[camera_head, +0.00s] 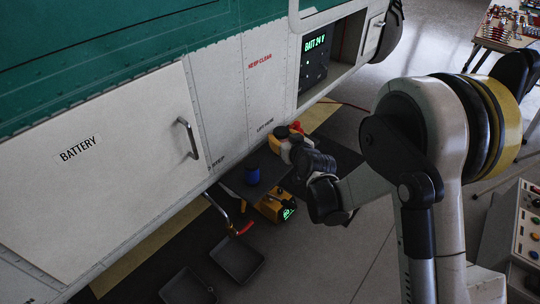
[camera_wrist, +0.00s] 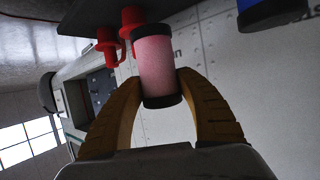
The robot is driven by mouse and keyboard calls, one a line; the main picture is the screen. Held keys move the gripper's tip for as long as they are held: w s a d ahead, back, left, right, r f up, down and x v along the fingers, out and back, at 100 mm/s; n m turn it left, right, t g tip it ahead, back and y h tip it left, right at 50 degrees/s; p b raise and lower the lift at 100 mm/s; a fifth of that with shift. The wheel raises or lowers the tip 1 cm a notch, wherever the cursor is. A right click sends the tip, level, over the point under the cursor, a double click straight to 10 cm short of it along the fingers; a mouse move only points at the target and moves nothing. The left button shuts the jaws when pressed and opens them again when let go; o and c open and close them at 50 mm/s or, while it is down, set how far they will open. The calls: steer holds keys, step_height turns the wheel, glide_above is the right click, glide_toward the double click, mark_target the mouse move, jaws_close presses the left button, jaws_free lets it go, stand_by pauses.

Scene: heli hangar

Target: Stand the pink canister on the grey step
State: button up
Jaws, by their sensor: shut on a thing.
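The pink canister (camera_wrist: 156,62), with dark ends, is held between the two yellow-brown fingers of my gripper (camera_wrist: 158,88) in the wrist view. In the head view my gripper (camera_head: 284,143) is beside the far end of the grey step (camera_head: 236,181), under the aircraft's side; the canister is mostly hidden there by the fingers. The step's dark surface shows along the top of the wrist view (camera_wrist: 88,14). I cannot tell whether the canister touches it.
Red fittings (camera_wrist: 107,46) are close to the canister. A yellow unit with a green display (camera_head: 276,206) sits by the step. A red-handled tool (camera_head: 240,230) and dark trays (camera_head: 238,260) are in front. The aircraft side with the battery door (camera_head: 100,180) overhangs at left.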

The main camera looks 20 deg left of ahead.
steer(key=a+f+b, duration=0.1)
steer(key=f, duration=0.1)
steer(key=a+f+b, duration=0.1)
steer(key=f, duration=0.1)
steer(key=a+f+b, duration=0.1)
steer(key=a+f, duration=0.1)
steer(key=shift+s+f, duration=0.15)
steer(key=shift+f, duration=0.25)
steer(key=shift+r, duration=0.2)
steer(key=o, duration=1)
steer(key=shift+f, duration=0.15)
steer(key=shift+s+d+r, duration=0.1)
steer(key=shift+s+r, duration=0.05)
steer(key=shift+r, duration=0.1)
steer(key=p+v, duration=0.1)
steer(key=v, duration=1)
steer(key=shift+s+d, duration=0.2)
steer(key=shift+s, duration=0.1)
